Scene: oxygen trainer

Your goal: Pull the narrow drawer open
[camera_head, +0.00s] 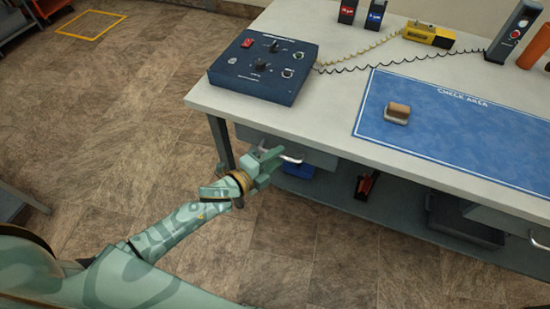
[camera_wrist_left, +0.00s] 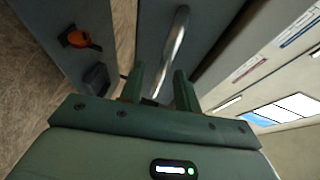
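A grey drawer front (camera_head: 315,156) sits under the left end of the workbench, and it also shows in the wrist view (camera_wrist_left: 205,40). Its chrome bar handle (camera_head: 291,159) shows beside my left gripper (camera_head: 268,156). In the left wrist view the handle (camera_wrist_left: 176,42) runs down toward the gap between the two green fingers (camera_wrist_left: 158,88). The fingers stand apart, one on each side of the handle's near end. I cannot tell whether they touch it. The drawer looks closed. My right gripper is out of view.
The bench top (camera_head: 330,110) carries a blue control box (camera_head: 262,68), a blue mat (camera_head: 460,125) with a brown block (camera_head: 397,113), and a yellow device (camera_head: 428,35). A lower shelf (camera_head: 330,190) holds several items. Another handle (camera_head: 540,239) shows at right. Floor in front is clear.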

